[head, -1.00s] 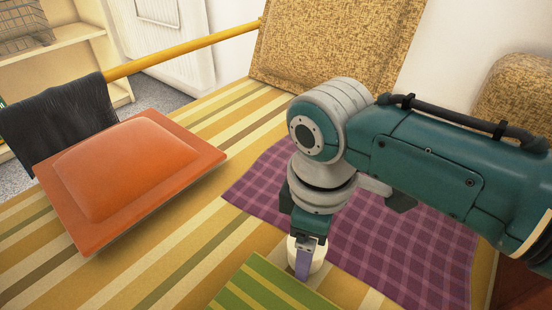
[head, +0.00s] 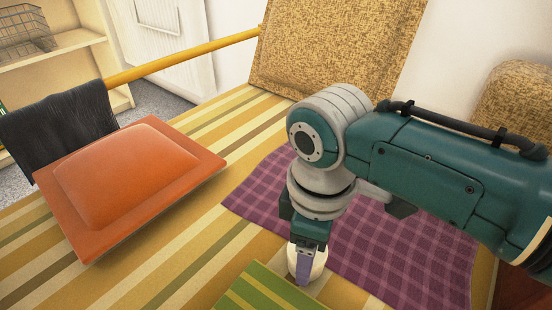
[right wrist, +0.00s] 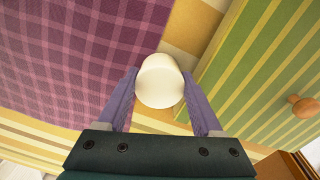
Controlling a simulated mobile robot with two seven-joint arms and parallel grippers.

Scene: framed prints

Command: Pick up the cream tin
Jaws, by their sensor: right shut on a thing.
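The cream tin (right wrist: 160,82) is a plain, off-white round tin. In the right wrist view it sits between the two purple fingers of my right gripper (right wrist: 160,98), which is shut on it. In the head view the tin (head: 319,264) is partly hidden behind a finger of my right gripper (head: 305,268). It is beside the purple checked cloth and close to a green striped box. I cannot tell whether its base touches the striped surface. My left gripper is not in view.
The green striped box (head: 268,290) with a round wooden knob (right wrist: 302,107) is close beside the tin. The purple checked cloth (head: 400,255) lies on the other side. An orange cushion (head: 125,180) is at the left. A textured tan cushion (head: 325,50) stands at the back.

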